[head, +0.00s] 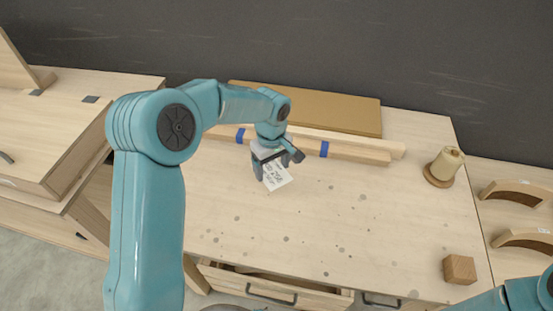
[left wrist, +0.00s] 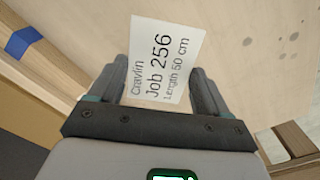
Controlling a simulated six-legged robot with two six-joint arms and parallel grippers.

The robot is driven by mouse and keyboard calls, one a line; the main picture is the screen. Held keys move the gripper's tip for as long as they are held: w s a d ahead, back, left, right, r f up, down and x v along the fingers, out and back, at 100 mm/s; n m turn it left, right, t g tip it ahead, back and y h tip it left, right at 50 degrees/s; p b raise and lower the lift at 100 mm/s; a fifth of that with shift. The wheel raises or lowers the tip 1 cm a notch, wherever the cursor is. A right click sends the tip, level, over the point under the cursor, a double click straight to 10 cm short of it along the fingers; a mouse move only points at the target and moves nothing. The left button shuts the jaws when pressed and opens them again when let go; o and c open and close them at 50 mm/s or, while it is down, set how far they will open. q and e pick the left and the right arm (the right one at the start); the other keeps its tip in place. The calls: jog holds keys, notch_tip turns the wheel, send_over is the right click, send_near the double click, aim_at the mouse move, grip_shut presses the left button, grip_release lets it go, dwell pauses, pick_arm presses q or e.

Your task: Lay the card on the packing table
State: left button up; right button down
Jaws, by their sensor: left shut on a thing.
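The white card (head: 277,179) is held between the fingers of my left gripper (head: 277,165) over the packing table (head: 370,215). The table is pale wood with dark specks. I cannot tell whether the card touches it. Only part of my right arm shows at the lower right of the head view, and its gripper is out of sight.
Wooden strips with blue bands (head: 350,151) and a brown board (head: 330,108) lie along the table's back. A spool (head: 447,164) and a wooden block (head: 459,269) stand on the right. A drawer (head: 235,278) is open in front. The table's middle is clear.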

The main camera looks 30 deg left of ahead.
aim_at(271, 173)
pick_arm(q)
jog(key=shift+s+a, duration=0.1)
jog(key=shift+a, duration=0.05)
notch_tip(271, 173, down, 2)
jog(key=shift+b, duration=0.7)
notch_tip(271, 173, down, 2)
jog(key=shift+s+f+b, duration=0.1)
jog(key=shift+s+b, duration=0.05)
jog(key=shift+b, duration=0.5)
jog(key=shift+f, duration=0.35)
jog(key=o, duration=1)
jog(key=shift+c, duration=0.2)
jog(key=shift+r, duration=0.1)
jog(key=shift+r+p, duration=1.95)
jog(key=shift+r, duration=1.5)
